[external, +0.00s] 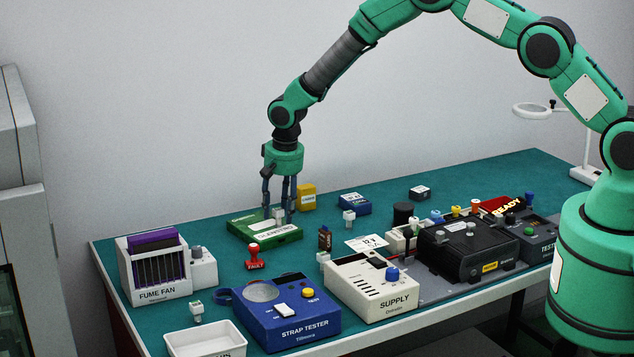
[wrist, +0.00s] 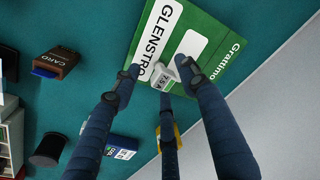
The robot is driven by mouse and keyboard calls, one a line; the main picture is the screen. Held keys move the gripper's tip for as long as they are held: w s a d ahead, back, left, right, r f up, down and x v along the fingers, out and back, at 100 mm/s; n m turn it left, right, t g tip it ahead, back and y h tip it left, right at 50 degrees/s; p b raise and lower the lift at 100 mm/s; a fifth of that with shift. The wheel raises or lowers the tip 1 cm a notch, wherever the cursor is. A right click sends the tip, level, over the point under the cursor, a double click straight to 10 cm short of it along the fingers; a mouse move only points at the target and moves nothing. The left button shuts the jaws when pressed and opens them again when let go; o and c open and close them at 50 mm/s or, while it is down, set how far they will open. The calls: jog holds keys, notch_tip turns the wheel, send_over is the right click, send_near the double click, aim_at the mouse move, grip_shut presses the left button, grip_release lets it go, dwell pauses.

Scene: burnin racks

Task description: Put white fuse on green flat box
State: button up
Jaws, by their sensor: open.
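The green flat box (external: 259,228) lies at the back left of the table, with a white label on top. It also shows at the top of the wrist view (wrist: 213,35). A small white fuse (external: 278,213) stands on its top near the back edge. In the wrist view the white fuse (wrist: 185,68) shows a small printed rating and sits by the label. My gripper (external: 280,206) points down over the box, its fingers spread around the fuse. In the wrist view my gripper (wrist: 163,78) is open, with one finger close to the fuse; whether they touch is unclear.
A yellow box (external: 306,196) stands just behind the green box. A red stamp (external: 254,257) and a dark brown block (external: 325,238) stand in front. Similar small white pieces stand by the blue box (external: 355,203) and elsewhere. The strap tester (external: 287,315) and supply (external: 372,288) fill the front.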

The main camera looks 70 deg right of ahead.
notch_tip(320, 180, up, 10)
jog(key=s, duration=0.1)
jog(key=shift+a+r+b, duration=0.2)
jog(key=shift+a+b, duration=0.1)
jog(key=shift+a, duration=0.15)
jog(key=shift+s, duration=0.1)
dwell(0.4)
jog(key=s+a+r+n+t, duration=0.15)
jog(key=s+a+r, duration=0.25)
jog(key=s+r, duration=0.5)
jog(key=s+a+r+n, duration=0.25)
jog(key=s+r, duration=0.25)
jog(key=r, duration=0.7)
jog(key=s+a+r+n+t, duration=0.1)
jog(key=s+a+r, duration=0.3)
jog(key=s+r, duration=0.5)
jog(key=s+a+r+n, duration=0.25)
jog(key=s+r, duration=0.25)
jog(key=s, duration=0.3)
jog(key=s+a+r+n, duration=0.1)
jog(key=s+a+r, duration=0.25)
jog(key=s, duration=0.55)
jog(key=s+a+f+n+t+y, duration=0.1)
jog(key=s+a+n, duration=0.1)
jog(key=s, duration=1.3)
jog(key=shift+s+f+n+t, duration=0.25)
jog(key=shift+n+t, duration=0.1)
jog(key=shift+n, duration=0.2)
